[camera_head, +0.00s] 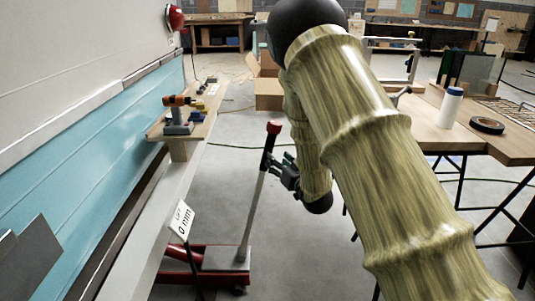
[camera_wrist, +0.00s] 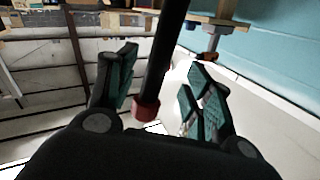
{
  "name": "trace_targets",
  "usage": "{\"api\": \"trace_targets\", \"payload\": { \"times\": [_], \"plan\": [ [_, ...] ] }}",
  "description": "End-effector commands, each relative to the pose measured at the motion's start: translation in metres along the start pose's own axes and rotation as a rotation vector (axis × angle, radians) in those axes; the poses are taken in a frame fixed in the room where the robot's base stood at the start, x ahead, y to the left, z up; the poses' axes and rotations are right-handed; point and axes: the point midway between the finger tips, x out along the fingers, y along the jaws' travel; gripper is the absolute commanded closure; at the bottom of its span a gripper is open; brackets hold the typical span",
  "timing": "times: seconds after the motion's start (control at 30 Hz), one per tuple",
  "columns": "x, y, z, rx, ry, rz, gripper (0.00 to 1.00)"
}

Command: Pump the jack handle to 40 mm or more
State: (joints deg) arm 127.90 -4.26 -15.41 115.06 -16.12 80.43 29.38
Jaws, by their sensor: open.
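The red floor jack (camera_head: 205,259) stands on the concrete beside the camper's side. Its handle (camera_head: 253,208) rises nearly upright, leaning a little right, with a black grip and a red end. The sign (camera_head: 183,219) by the jack reads "LIFT 0 mm". My gripper (camera_head: 278,164) is at the black grip, just below the red end, coming from the right. In the wrist view the black grip (camera_wrist: 163,48) and red end (camera_wrist: 145,110) lie between the open fingers of my gripper (camera_wrist: 160,68), with gaps on both sides. I cannot tell whether either finger touches it.
A wooden shelf (camera_head: 160,131) with a drill (camera_head: 179,102) and small tools is left of the handle. A workbench (camera_head: 431,140) with a white bottle (camera_head: 450,107) and a tape roll (camera_head: 487,125) stands right. Cardboard boxes (camera_head: 268,94) lie behind. Floor around the jack is mostly clear.

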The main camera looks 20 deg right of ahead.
Motion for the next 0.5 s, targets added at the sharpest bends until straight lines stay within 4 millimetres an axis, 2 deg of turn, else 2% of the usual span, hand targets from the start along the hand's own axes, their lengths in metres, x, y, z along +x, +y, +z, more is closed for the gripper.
{"api": "trace_targets", "payload": {
  "times": [0.3, 0.5],
  "plan": [
    [0.053, -0.002, 0.002, -0.003, 0.000, -0.003, 0.49],
    [0.075, -0.002, 0.002, -0.001, 0.000, -0.003, 0.49]
  ]
}}
